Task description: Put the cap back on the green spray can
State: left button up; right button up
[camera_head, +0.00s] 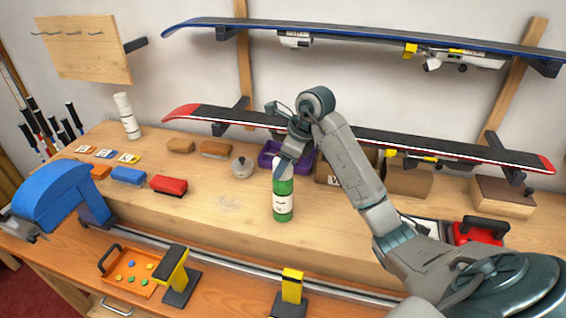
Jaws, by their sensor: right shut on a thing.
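The green spray can (283,200), with a white label, stands upright on the raised wooden bench top near the middle. My right gripper (284,168) reaches in from the right and points down at the top of the can. It is shut on the cap, which is mostly hidden by the fingers. The fingers overlap the can's top in this view, and I cannot tell whether the cap touches the can. My left gripper is not in view.
A white can (128,116) stands at the back left. A purple tray (268,154) and a grey round piece (242,167) are behind the green can. A red-edged ski (210,116) hangs low behind my arm.

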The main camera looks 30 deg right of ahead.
jog(key=shift+f, duration=0.3)
dwell(0.4)
jog(key=o, duration=1.2)
jog(key=shift+r+p, duration=0.5)
jog(key=shift+r, duration=0.8)
jog(key=shift+r+p, duration=1.75)
jog(key=shift+p, duration=0.1)
